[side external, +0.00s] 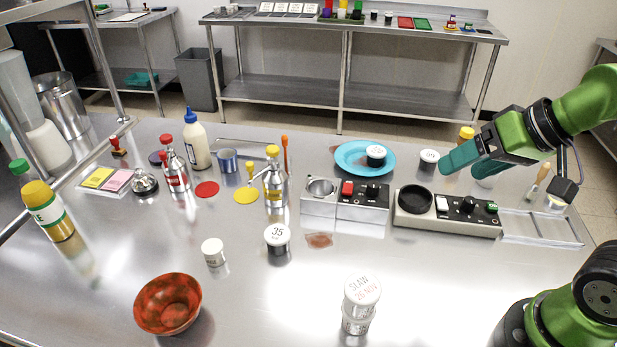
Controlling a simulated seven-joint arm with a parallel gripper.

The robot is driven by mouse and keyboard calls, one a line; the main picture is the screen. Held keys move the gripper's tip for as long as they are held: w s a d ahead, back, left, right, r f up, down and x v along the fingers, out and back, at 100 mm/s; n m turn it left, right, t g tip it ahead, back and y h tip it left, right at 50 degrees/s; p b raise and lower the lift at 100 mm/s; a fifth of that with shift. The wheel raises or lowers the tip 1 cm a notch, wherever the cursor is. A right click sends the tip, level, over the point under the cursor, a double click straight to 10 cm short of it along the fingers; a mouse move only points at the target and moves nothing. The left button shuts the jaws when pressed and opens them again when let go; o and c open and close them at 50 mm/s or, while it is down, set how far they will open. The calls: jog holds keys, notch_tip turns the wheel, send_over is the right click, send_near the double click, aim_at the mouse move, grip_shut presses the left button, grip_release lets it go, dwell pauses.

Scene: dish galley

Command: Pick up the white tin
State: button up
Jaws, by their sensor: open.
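A small white tin (213,252) stands upright on the steel table, left of the centre, behind the red-brown bowl. A dark label shows low on its side. My gripper (458,168) has teal fingers and is at the right, over the back right part of the table, far from the tin. It is open, and I see nothing held between its fingers. A white-lidded tub (429,157) is just left of the fingertips.
A red-brown bowl (168,304) stands in front of the tin. A tub marked 35 (277,238) is to its right, and stacked slaw tubs (361,296) stand at the front. Bottles, including a silver one with a yellow top (274,182), stand behind. The front middle is mostly clear.

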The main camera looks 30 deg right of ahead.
jog(key=n+g, duration=0.2)
jog(key=n, duration=0.7)
send_near(213, 247)
jog(key=shift+m, duration=0.3)
jog(key=x, duration=0.5)
jog(key=shift+s+d+f, duration=0.25)
jog(key=shift+s+d, duration=0.05)
jog(key=shift+s, duration=0.05)
jog(key=shift+w+a+r+x, duration=0.1)
jog(key=shift+w+x, duration=0.05)
jog(key=shift+x, duration=0.8)
jog(key=shift+w+a+r+x, duration=0.1)
jog(key=shift+x, duration=0.85)
jog(key=shift+w+a+r+x, duration=0.1)
jog(key=shift+w+x, duration=0.05)
jog(key=shift+x, duration=0.8)
jog(key=shift+c, duration=0.2)
